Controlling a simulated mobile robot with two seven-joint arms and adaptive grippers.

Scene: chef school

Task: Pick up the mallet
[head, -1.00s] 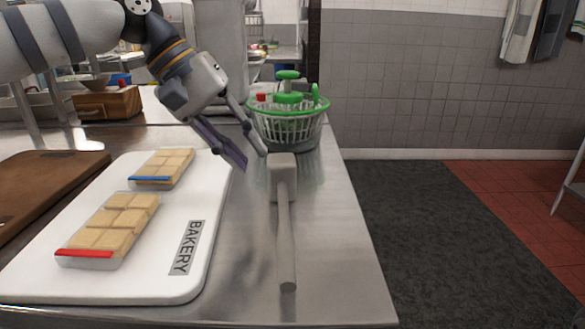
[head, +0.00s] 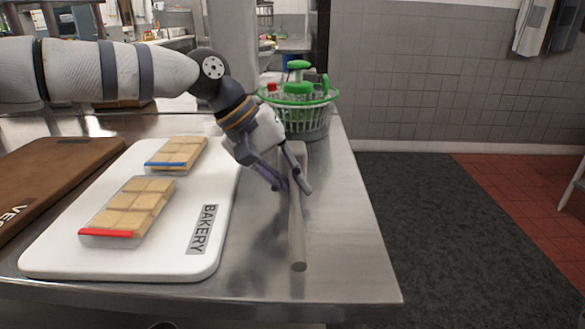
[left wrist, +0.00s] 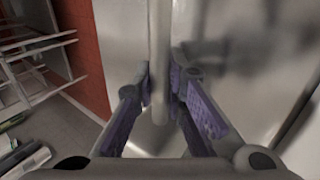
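The mallet (head: 298,235) is light grey and lies on the steel table, its handle pointing toward me and its block head at the far end, partly hidden by my gripper. My left gripper (head: 288,188) is down at the handle just on the near side of the head. In the left wrist view, its purple-padded fingers (left wrist: 160,75) are apart, with the mallet handle (left wrist: 159,40) running between them. Small gaps seem to show beside the handle; I cannot tell whether a finger touches it. My right gripper is not in view.
A white BAKERY board (head: 150,262) with two packs of pale blocks lies left of the mallet. A brown board (head: 60,175) is further left. A green-and-white basket (head: 300,118) stands just beyond the mallet head. The table's right edge is close to the mallet.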

